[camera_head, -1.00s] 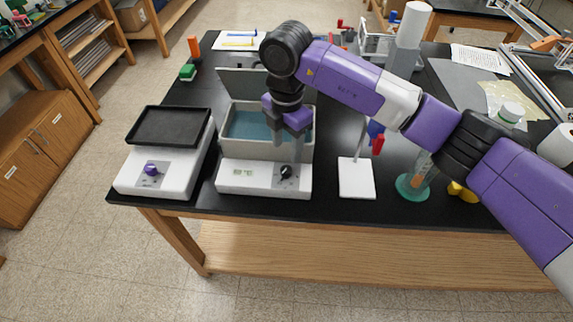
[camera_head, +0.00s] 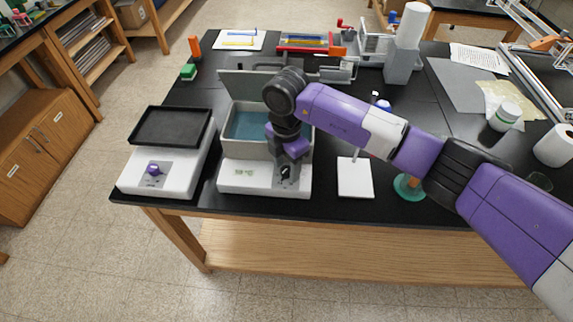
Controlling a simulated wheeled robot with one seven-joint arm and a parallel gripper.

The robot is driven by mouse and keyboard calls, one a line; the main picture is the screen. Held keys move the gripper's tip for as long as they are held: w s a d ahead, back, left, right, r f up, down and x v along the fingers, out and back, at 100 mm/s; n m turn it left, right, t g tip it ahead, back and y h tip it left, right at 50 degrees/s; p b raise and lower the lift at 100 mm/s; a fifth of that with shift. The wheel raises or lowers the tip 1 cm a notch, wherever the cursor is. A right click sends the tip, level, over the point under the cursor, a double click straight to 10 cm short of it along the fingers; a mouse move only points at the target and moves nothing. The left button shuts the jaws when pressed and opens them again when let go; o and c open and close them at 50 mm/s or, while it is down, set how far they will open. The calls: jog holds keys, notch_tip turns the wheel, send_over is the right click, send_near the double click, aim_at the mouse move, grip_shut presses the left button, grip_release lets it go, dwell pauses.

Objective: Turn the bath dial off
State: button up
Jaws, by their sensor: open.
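The water bath (camera_head: 240,127) is a grey box with blue water and its lid raised at the back. Its white front panel (camera_head: 262,188) carries a small greenish display (camera_head: 243,173) on the left and a black dial (camera_head: 285,173) on the right. My gripper (camera_head: 287,172) points down at the dial, with its open fingers at or around it. I cannot tell whether they touch the dial. The fingers and wrist partly hide the dial and the bath's right side.
A white stand base (camera_head: 355,178) and a green-footed cylinder (camera_head: 407,188) are to the right. The black bench's front edge lies close below the bath.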

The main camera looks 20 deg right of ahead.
grip_shut()
